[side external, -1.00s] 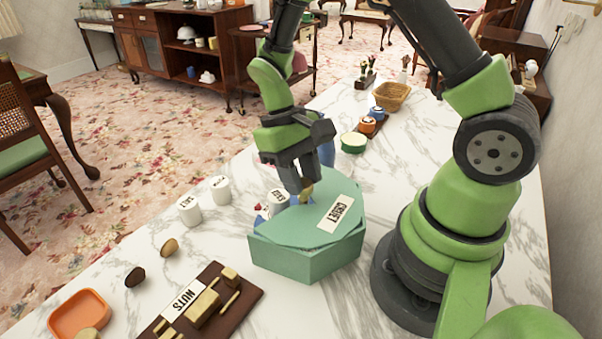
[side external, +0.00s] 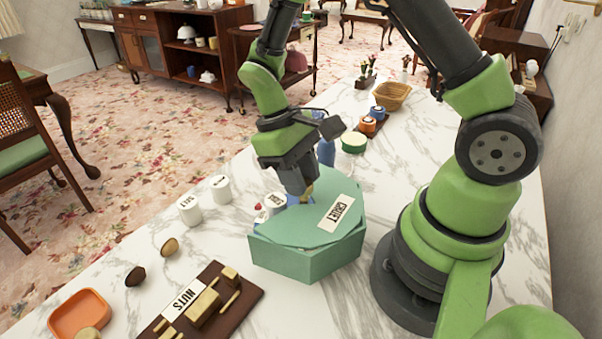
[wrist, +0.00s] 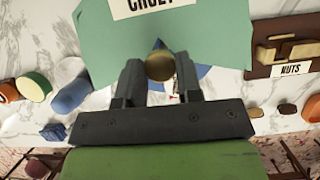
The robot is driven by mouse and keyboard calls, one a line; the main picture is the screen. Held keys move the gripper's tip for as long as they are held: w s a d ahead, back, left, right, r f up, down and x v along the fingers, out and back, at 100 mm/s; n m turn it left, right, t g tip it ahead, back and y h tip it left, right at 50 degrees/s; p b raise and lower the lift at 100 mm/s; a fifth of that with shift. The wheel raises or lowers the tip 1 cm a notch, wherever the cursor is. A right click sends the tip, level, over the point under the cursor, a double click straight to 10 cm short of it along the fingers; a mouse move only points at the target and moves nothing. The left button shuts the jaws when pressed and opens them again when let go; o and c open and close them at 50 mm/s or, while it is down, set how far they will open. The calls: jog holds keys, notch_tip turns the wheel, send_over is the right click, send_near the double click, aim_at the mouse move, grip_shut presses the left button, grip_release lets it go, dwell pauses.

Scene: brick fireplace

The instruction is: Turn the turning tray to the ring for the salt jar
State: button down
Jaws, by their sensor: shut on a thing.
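The green cruet box (side external: 300,250), labelled CRUET, stands on the marble counter. Part of a blue turning tray (side external: 293,200) shows at the opening in its top; it also shows in the wrist view (wrist: 198,72). My gripper (side external: 304,192) is shut on a brass knob (wrist: 160,66) at this opening. A white labelled jar (side external: 275,203) and a small red-and-white item (side external: 260,214) show at the opening's left side. The salt jar (side external: 189,210) is white, labelled SALT, and stands upright on the counter left of the box. The rings cannot be made out; the lid and my gripper hide most of the tray.
Another white jar (side external: 221,188) stands near the salt jar. A brown NUTS board (side external: 205,308) with wooden pieces lies in front. An orange dish (side external: 78,313) is at the lower left. A blue bottle (side external: 326,152) and a green round tin (side external: 353,142) stand behind the box.

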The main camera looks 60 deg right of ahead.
jog(key=shift+a+n+t+h, duration=0.1)
jog(key=shift+n+t+h, duration=0.35)
jog(key=shift+n, duration=1.25)
jog(key=shift+a+n+t+h, duration=0.1)
jog(key=shift+n+h, duration=0.65)
jog(key=shift+n, duration=0.95)
jog(key=shift+s+a+r+n+t+h, duration=0.1)
jog(key=shift+n+t+h, duration=0.35)
jog(key=shift+n, duration=1.2)
jog(key=shift+s+a+n+t+h, duration=0.1)
jog(key=shift+n+t+h, duration=0.3)
jog(key=shift+n, duration=1.25)
jog(key=shift+s+n+t+h, duration=0.15)
jog(key=shift+n+t, duration=0.5)
jog(key=shift+n, duration=1.05)
jog(key=shift+n+t+h, duration=0.1)
jog(key=shift+n+t, duration=0.55)
jog(key=shift+n, duration=1.05)
jog(key=shift+s+d+n+t+y, duration=0.1)
jog(key=shift+n+t+y, duration=0.3)
jog(key=shift+n, duration=0.95)
jog(key=shift+n+t+y, duration=0.2)
jog(key=shift+n+t, duration=0.4)
jog(key=shift+n, duration=1.35)
jog(key=c, duration=0.8)
grip_release()
jog(key=shift+v, duration=4.95)
